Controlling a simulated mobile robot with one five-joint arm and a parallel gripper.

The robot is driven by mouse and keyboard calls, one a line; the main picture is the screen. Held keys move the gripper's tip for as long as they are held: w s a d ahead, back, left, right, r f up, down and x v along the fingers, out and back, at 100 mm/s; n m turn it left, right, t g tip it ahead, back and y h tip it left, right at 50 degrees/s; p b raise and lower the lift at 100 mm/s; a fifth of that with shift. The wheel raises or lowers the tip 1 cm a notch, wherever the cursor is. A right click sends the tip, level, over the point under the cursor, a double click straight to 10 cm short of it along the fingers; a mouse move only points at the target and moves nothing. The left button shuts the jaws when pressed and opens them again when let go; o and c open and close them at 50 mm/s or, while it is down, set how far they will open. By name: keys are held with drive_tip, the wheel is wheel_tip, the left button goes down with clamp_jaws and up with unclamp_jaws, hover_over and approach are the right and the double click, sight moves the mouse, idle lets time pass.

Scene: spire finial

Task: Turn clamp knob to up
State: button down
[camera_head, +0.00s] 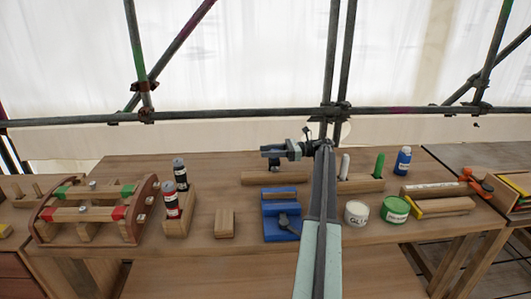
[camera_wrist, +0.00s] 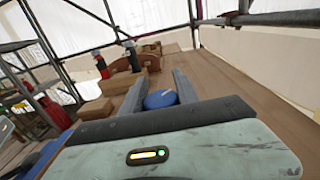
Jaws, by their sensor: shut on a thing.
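A blue clamp block (camera_head: 268,228) sits on the workbench in the head view. Its dark knob (camera_head: 287,223) is on the front part, its handle slanting down to the right. A blue patch that seems to be the clamp shows at the lower left of the wrist view (camera_wrist: 59,139). My gripper (camera_head: 270,156) is above the back of the bench, behind and above the clamp, apart from the knob and pointing left. In the wrist view my gripper (camera_wrist: 160,90) is shut on a rounded blue thing (camera_wrist: 160,99). I cannot tell what that thing is.
A wooden block (camera_head: 224,223) stands left of the clamp. A white tub (camera_head: 356,212) and a green tub (camera_head: 395,210) are to the right. Scaffold poles (camera_head: 334,60) rise behind.

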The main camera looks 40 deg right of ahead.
drive_tip(key=shift+r+n+g+y, duration=0.1)
drive_tip(key=shift+n+g+y, duration=0.4)
drive_tip(key=shift+n+g, duration=0.15)
drive_tip(key=shift+a+g, duration=0.1)
drive_tip(key=shift+g, duration=0.15)
drive_tip(key=c, duration=0.9)
unclamp_jaws()
drive_tip(key=shift+w, duration=0.1)
